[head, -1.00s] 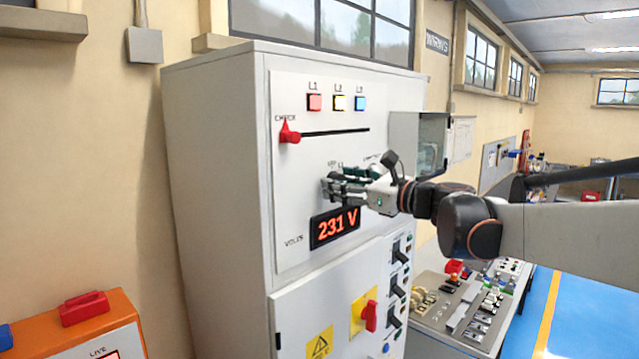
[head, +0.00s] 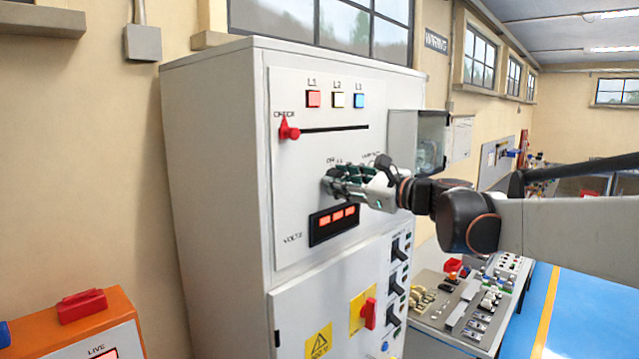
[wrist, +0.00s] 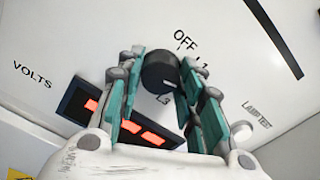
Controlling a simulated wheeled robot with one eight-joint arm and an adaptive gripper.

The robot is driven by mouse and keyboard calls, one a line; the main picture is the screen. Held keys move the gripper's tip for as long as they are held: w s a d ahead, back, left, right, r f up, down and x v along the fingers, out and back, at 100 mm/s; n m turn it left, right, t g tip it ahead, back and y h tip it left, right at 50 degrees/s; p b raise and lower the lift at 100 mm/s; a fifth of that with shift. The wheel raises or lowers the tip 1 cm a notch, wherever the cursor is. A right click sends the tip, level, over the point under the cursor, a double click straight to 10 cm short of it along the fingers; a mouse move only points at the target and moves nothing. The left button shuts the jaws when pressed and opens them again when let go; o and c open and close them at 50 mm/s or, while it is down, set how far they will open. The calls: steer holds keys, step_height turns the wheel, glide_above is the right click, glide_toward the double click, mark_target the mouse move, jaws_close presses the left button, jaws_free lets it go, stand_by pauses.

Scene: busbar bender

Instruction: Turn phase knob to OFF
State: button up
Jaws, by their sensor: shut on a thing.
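The phase knob (wrist: 160,72) is a round black knob on the white cabinet panel. In the wrist view it sits between the two green-padded fingers of my gripper (wrist: 162,78), which are shut on its sides. The OFF label (wrist: 185,38) is printed just above and to the right of the knob, and L1 is partly visible beside it. L3 is printed below the knob. I cannot tell for sure which label the knob points to. In the head view my gripper (head: 332,184) is at the panel and its fingers mostly hide the knob.
The voltage display (head: 333,222) below shows red blocks without readable digits. A red CHECK lever (head: 289,132) sits at the slot's left end. A white LAMP TEST button (wrist: 241,131) is near my right finger. A red-on-yellow switch (head: 367,312) is lower down.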

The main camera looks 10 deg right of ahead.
steer(key=shift+s+r+n+b, duration=0.1)
steer(key=shift+n+b, duration=0.4)
steer(key=shift+n, duration=3.15)
steer(key=shift+s+r+n+b, duration=0.1)
steer(key=shift+n+b, duration=0.4)
steer(key=shift+n, duration=3.15)
steer(key=o, duration=1.1)
steer(key=shift+w+f, duration=0.15)
steer(key=shift+c, duration=0.2)
